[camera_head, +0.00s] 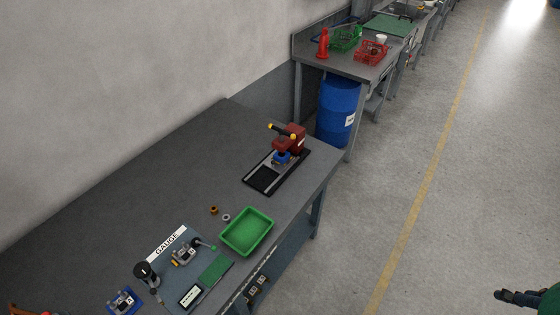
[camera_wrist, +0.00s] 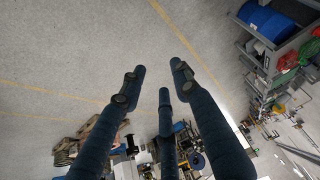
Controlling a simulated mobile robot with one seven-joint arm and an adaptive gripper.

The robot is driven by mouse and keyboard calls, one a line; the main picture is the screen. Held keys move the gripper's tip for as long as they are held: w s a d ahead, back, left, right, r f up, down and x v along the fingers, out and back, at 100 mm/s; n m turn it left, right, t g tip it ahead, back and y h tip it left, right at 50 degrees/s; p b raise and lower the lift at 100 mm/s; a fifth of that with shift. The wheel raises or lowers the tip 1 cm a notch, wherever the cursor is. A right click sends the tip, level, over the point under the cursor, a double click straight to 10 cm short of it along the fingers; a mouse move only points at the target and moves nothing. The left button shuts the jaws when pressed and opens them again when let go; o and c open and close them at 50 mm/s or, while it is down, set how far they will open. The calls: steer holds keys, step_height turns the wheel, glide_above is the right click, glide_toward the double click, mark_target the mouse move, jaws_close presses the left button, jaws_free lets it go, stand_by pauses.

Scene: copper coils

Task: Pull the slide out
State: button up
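A dark red press (camera_head: 290,138) with a yellow-tipped handle stands near the right edge of the grey workbench. Its long black base (camera_head: 264,179) runs toward the lower left, with a pale rail along one side. A small blue block (camera_head: 282,158) sits under the red head. Which part is the slide is too small to tell. My gripper (camera_head: 520,297) is at the lower right of the head view, over the floor and well apart from the bench. In the wrist view its three dark fingers (camera_wrist: 159,76) are spread with nothing between them.
A green tray (camera_head: 246,251), small rings (camera_head: 214,210) and a gauge board (camera_head: 213,287) share the workbench (camera_head: 120,215). A blue barrel (camera_head: 337,110) stands beyond it. The floor (camera_head: 400,170) between bench and gripper is clear, with a yellow line.

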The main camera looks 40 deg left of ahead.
steer(key=shift+o, duration=0.4)
steer(key=w+a+r+n+y, duration=0.2)
steer(key=w+a+n, duration=0.4)
steer(key=w+a, duration=0.9)
steer(key=w+a+f+n+g+y+b, duration=0.1)
steer(key=w+a+f+n, duration=0.15)
steer(key=w+a, duration=0.45)
steer(key=w+a+f+n+g+y, duration=0.1)
steer(key=w+a+f+n, duration=0.15)
steer(key=w+a, duration=0.5)
steer(key=a+f+n, duration=0.3)
steer(key=a+f, duration=0.5)
steer(key=a, duration=0.4)
steer(key=a+f+n+g, duration=0.1)
steer(key=a+f+n, duration=0.2)
steer(key=a+f, duration=0.4)
steer(key=w+a+f+n+g, duration=0.1)
steer(key=a+f+n, duration=0.2)
steer(key=a+f, duration=0.5)
steer(key=a, duration=1.1)
steer(key=shift+f+n+y+b, duration=0.35)
steer(key=shift+n+y, duration=0.05)
steer(key=shift+w+a+f, duration=0.1)
steer(key=shift+f, duration=0.05)
